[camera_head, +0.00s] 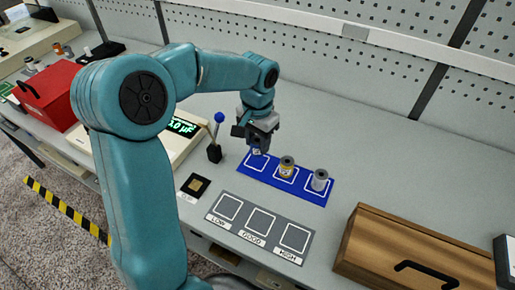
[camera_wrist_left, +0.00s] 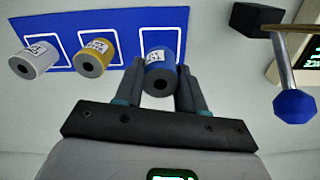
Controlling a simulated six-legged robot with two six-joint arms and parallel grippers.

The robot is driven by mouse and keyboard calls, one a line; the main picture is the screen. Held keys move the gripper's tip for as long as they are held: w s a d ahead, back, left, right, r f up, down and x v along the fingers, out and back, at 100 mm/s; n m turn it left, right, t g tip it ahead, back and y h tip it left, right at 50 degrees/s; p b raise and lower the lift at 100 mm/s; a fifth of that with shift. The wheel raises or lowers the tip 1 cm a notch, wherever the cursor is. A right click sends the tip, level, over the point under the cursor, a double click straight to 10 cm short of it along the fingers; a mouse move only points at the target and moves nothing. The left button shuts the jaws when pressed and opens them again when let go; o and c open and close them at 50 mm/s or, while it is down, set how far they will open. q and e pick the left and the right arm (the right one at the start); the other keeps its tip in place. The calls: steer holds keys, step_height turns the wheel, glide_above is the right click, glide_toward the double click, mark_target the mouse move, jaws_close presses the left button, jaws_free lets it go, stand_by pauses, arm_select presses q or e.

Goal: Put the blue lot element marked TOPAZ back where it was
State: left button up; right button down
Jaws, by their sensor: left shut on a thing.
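My left gripper (camera_head: 258,141) is shut on the blue lot element (camera_wrist_left: 160,66), a short cylinder with a white label too small to read and a dark hole in its end. In the head view the blue element (camera_head: 257,152) is mostly hidden under the jaws, at the left outlined square of the blue mat (camera_head: 301,191). I cannot tell whether it touches the mat (camera_wrist_left: 115,18). A yellow element (camera_head: 287,168) stands on the middle square and a grey one (camera_head: 320,180) on the right square. My right gripper is not in view.
A grey plate (camera_head: 240,228) with empty squares LOW, GOOD and HIGH lies in front. A lever with a blue knob (camera_head: 219,117) stands left of the gripper, near a meter (camera_head: 183,127). A wooden box (camera_head: 415,250) is at the right. The bench behind the mat is clear.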

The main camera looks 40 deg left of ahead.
mark_target(257, 149)
arm_select(q)
steer(key=shift+f, duration=1.7)
steer(key=shift+s+f, duration=0.1)
steer(key=shift+f, duration=0.05)
steer(key=o, duration=1.2)
steer(key=shift+c, duration=0.2)
step_height(257, 149, up, 12)
steer(key=shift+f+p, duration=0.15)
steer(key=shift+p, duration=0.2)
steer(key=shift+r, duration=0.35)
